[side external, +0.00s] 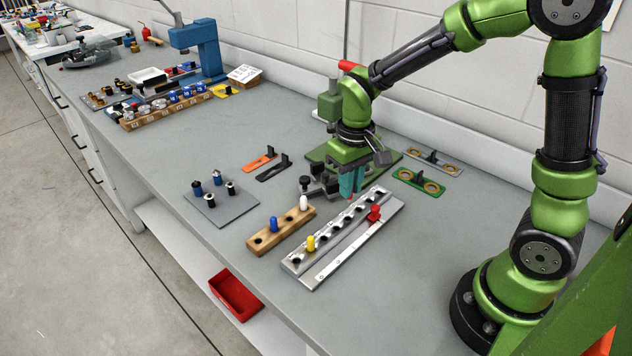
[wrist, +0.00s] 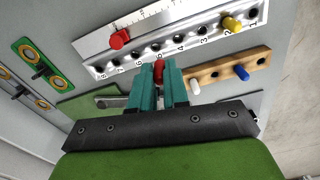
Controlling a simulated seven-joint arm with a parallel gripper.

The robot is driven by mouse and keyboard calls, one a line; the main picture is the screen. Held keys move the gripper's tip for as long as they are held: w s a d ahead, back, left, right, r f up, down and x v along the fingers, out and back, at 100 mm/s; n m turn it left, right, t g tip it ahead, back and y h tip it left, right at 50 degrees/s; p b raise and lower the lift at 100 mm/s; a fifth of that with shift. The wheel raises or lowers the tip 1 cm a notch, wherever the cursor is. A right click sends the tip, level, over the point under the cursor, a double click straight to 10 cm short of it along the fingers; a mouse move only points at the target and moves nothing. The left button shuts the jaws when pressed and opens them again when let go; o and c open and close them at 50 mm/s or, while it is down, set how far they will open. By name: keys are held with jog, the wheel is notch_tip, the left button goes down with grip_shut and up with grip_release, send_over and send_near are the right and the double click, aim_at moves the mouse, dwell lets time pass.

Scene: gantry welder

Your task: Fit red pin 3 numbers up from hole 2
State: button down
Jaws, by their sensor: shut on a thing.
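A silver rail (side external: 292,264) with a row of numbered holes lies on the bench; it also shows in the wrist view (wrist: 205,43). A yellow pin (wrist: 231,22) stands in it, apparently at hole 2. The other visible holes look empty. My gripper (wrist: 160,82) is shut on a red pin (wrist: 159,70), whose end appears close to the rail near hole 5 in the wrist view. I cannot tell whether it touches. In the side view my gripper (side external: 350,192) is beside the rail's far part, and the pin is mostly hidden.
A ruled metal strip with a red knob (side external: 374,213) lies along the rail. A wooden block (side external: 262,246) holds a white peg (side external: 304,203) and a blue peg (side external: 273,224). A grey plate (side external: 212,212) with several pegs is left. Green bracket (side external: 419,182) is behind.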

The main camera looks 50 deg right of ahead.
jog(key=shift+m, duration=0.5)
jog(key=shift+w+d+f, duration=0.1)
jog(key=shift+d+f, duration=0.05)
jog(key=shift+f, duration=0.65)
jog(key=shift+w+d+f, duration=0.1)
jog(key=shift+d+f, duration=0.1)
jog(key=shift+f, duration=0.55)
jog(key=shift+d+f, duration=0.15)
jog(key=shift+f, duration=0.65)
jog(key=shift+f, duration=1.15)
jog(key=c, duration=1)
grip_release()
jog(key=shift+c, duration=0.2)
